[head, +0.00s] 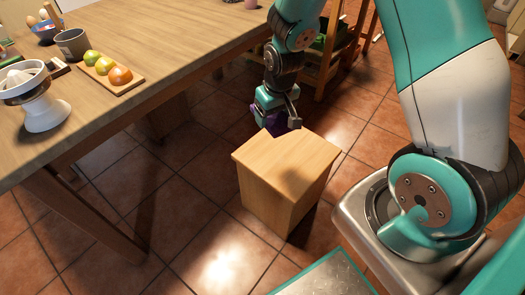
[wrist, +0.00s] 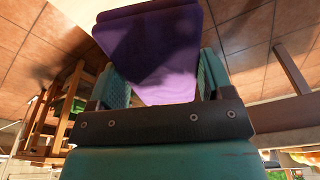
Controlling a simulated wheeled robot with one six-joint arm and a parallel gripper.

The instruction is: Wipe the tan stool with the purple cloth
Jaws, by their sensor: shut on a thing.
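The tan stool (head: 287,165) is a box-shaped wooden block on the tiled floor, in the middle of the head view. The purple cloth (wrist: 155,50) is held between the two fingers of my gripper (wrist: 160,90) in the wrist view and looks flat. In the head view my gripper (head: 276,122) is at the far edge of the stool's top, with a little of the purple cloth (head: 268,117) showing beside it. I cannot tell whether the cloth touches the stool. A tan strip at the cloth's far end in the wrist view may be the stool.
A long wooden table (head: 150,50) stands at the left with a fruit board (head: 108,75), a white juicer (head: 42,105) and a grey mug (head: 72,44) on it. A wooden shelf (head: 330,60) stands behind my gripper. Bare floor lies between table and stool.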

